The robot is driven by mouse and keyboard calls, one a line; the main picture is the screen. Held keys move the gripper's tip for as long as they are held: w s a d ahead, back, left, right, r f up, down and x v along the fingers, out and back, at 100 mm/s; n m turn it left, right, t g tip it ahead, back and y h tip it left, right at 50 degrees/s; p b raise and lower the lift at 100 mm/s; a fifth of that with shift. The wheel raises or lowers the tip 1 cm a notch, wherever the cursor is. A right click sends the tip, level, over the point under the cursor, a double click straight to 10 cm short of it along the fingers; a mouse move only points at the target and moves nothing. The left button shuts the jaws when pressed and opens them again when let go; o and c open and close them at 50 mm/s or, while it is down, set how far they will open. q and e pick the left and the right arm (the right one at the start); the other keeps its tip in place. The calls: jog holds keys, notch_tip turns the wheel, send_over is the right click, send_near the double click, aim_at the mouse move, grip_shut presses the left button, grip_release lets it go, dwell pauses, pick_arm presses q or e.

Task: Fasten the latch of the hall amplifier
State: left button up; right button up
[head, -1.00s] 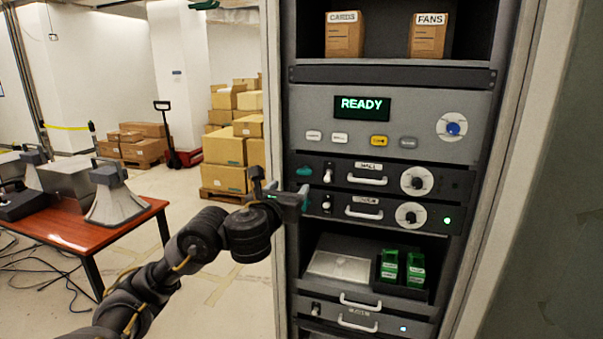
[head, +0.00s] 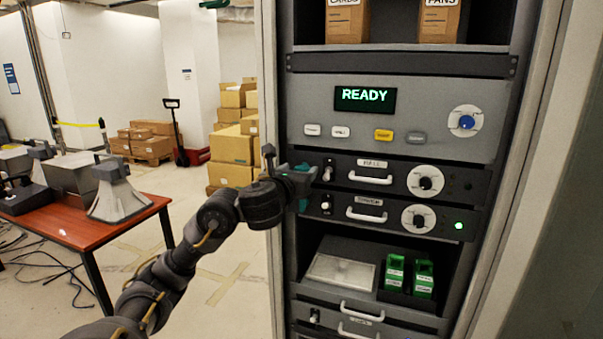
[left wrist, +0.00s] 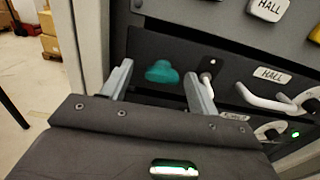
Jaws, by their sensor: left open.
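The hall amplifier (head: 392,173) is the upper dark drawer unit in the rack, with a HALL label, a white handle and a round dial. A teal wing-shaped latch (left wrist: 161,72) sits at its left end in the left wrist view. My left gripper (left wrist: 158,80) is open, its two grey fingers on either side of the latch in that picture, with nothing held. I cannot tell whether a finger touches it. In the head view my left gripper (head: 291,184) is at the rack's left edge and partly covers the latch area. My right gripper is not in view.
A toggle switch (left wrist: 207,70) stands just right of the latch. A similar amplifier (head: 385,212) with a green light sits directly below. Above is a grey panel (head: 440,96) reading READY. The rack's left frame (head: 269,90) stands close beside my left arm.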

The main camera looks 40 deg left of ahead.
pick_arm(q)
jog(key=shift+w+d+r, duration=0.1)
jog(key=shift+d, duration=0.2)
jog(key=shift+c, duration=1.1)
jog(key=c, duration=0.8)
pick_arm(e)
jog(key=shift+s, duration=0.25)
pick_arm(q)
jog(key=shift+a+f+n+p, duration=0.1)
jog(key=shift+n+p, duration=0.1)
jog(key=shift+n, duration=2.75)
jog(key=shift+a+f+n+p, duration=0.1)
jog(key=shift+f+n+p, duration=0.1)
jog(key=shift+n, duration=2.7)
jog(key=shift+a+f+n+p, duration=0.1)
jog(key=shift+n+p, duration=0.1)
jog(key=shift+n, duration=2.75)
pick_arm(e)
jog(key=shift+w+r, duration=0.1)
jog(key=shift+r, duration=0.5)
